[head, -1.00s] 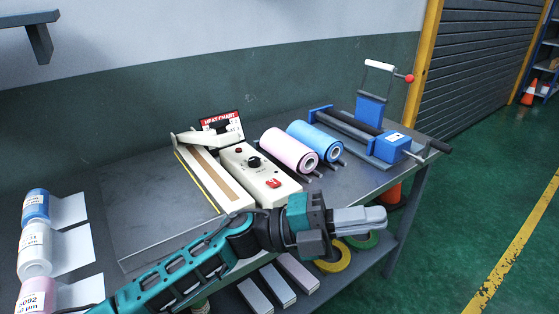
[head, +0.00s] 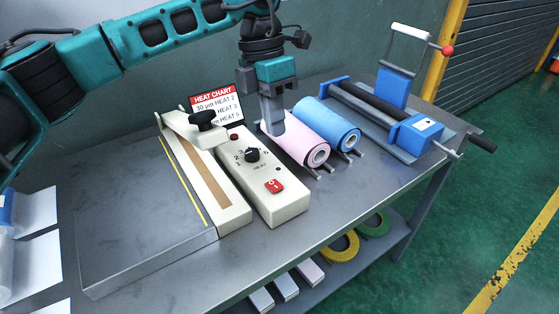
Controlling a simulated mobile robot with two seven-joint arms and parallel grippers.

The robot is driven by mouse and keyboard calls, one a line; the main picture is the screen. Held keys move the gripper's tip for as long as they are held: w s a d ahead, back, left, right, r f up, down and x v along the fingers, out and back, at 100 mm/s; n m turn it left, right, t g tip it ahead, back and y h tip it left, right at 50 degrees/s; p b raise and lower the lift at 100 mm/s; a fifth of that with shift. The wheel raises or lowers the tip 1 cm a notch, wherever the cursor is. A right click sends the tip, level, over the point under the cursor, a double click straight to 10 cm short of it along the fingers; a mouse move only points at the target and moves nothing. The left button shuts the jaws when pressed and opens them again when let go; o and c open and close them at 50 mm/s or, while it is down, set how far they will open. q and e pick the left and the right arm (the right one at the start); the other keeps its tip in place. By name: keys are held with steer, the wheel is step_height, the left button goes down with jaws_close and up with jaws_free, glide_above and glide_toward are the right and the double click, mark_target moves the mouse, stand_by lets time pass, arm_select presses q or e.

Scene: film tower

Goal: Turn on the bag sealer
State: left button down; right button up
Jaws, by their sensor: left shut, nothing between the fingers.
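The cream bag sealer (head: 262,196) stands on the grey metal table. Its top carries a black dial (head: 252,154) with numbers, a dark red lamp (head: 234,137) and a red rocker switch (head: 273,186) near the front end. A black knob (head: 203,118) sits on the sealer's arm at the back. My left gripper (head: 273,128) points down above and behind the switch, between the sealer and the pink roll. Its fingers are shut and empty, and appear apart from the switch. My right gripper is not in view.
A pink roll (head: 294,145) and a blue roll (head: 328,124) lie right of the sealer. A red-headed heat chart (head: 215,101) stands behind it. A blue roller device (head: 418,135) is at the right. The table front (head: 130,235) is bare.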

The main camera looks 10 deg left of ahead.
mark_target(277, 188)
arm_select(q)
steer(key=shift+w+a+r+y, duration=0.3)
steer(key=shift+w+a+r, duration=0.25)
steer(key=shift+a, duration=0.2)
steer(key=f, duration=0.4)
steer(key=s+d+f, duration=0.1)
steer(key=f, duration=0.4)
steer(key=f+p, duration=0.1)
steer(key=f, duration=0.4)
steer(key=shift+s+d, duration=0.3)
steer(key=shift+d, duration=0.05)
